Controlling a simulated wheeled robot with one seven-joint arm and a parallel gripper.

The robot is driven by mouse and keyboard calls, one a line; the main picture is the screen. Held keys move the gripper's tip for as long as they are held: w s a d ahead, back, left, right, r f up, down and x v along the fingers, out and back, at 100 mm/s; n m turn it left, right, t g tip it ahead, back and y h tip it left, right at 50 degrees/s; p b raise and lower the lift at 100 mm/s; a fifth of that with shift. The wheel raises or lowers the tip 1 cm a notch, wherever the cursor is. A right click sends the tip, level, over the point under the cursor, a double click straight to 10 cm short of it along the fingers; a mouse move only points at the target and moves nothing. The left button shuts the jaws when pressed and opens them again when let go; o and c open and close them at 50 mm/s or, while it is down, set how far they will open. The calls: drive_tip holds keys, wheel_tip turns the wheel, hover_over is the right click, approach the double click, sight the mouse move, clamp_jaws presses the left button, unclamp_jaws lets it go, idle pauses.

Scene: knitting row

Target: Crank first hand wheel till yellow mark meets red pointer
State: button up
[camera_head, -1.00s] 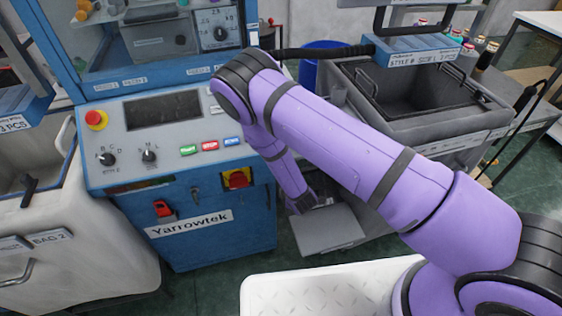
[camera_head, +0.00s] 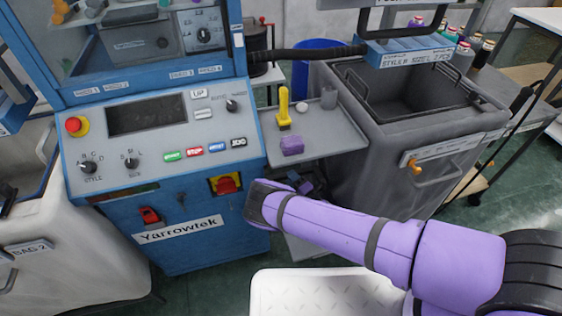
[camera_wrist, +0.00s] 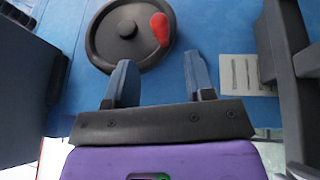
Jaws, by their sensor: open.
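A black hand wheel (camera_wrist: 108,48) with a round hub shows at the top of the wrist view, on a blue panel. No yellow mark is visible. My gripper (camera_wrist: 158,76) is open and empty, its two fingers pointing at the lower edge of the wheel; contact cannot be told. In the head view the wheel is not visible, and my arm mostly hides the gripper.
A white label (camera_wrist: 246,74) is on the panel, right of the wheel. Dark bodies stand close at both sides. The blue Yarrowtek machine (camera_head: 170,200) and a grey bin (camera_head: 375,150) flank a shelf (camera_head: 335,143) with a yellow-handled tool (camera_head: 284,105) and purple block (camera_head: 291,145).

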drive_tip(key=x, duration=1)
drive_tip(key=shift+w, duration=0.1)
drive_tip(key=shift+r, duration=0.1)
clamp_jaws()
